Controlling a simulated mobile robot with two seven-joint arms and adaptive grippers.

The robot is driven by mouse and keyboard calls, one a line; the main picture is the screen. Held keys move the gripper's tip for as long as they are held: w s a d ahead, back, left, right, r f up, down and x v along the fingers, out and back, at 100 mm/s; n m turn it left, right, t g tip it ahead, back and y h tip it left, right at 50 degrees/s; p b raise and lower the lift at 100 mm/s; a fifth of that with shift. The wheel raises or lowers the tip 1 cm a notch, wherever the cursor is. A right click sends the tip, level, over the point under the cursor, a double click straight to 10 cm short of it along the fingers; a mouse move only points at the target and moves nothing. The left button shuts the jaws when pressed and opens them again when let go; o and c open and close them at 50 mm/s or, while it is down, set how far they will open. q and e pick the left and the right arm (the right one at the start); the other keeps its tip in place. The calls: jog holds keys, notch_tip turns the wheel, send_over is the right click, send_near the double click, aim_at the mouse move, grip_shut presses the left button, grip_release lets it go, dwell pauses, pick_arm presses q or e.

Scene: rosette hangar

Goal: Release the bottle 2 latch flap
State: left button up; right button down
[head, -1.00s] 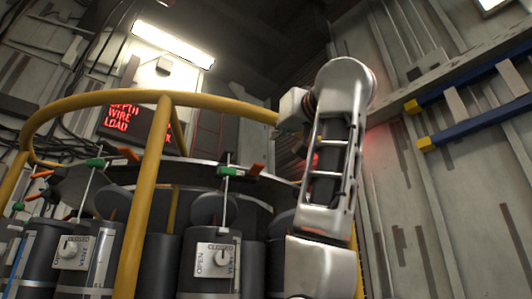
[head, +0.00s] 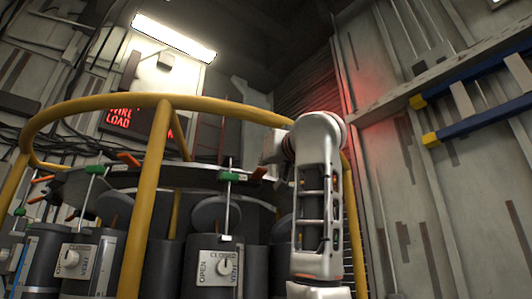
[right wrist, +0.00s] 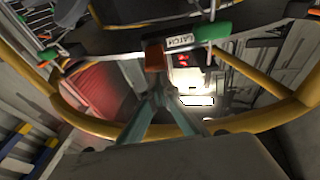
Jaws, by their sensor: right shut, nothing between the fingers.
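In the right wrist view a brownish-red latch flap (right wrist: 155,56) sits at the end of a bar with a white LATCH label (right wrist: 181,40) and a green block (right wrist: 212,32). My right gripper (right wrist: 157,98) is shut and empty, its teal fingertips just below the flap in the picture; I cannot tell if they touch it. In the head view a red flap (head: 258,173) stands beside a green block (head: 230,176) above a bottle (head: 207,250). I cannot read a bottle number. My right arm rises right of it; its fingertips are not clear there. My left gripper is not in view.
A yellow ring rail (head: 90,103) with uprights surrounds the bottles. Another orange flap (head: 128,158) and green block (head: 95,170) stand to the left. A knob panel (head: 218,268) is on the bottle's front. A red-lettered sign (head: 125,118) hangs behind.

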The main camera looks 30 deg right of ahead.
jog(key=shift+f, duration=0.2)
dwell(0.3)
jog(key=shift+f, duration=0.15)
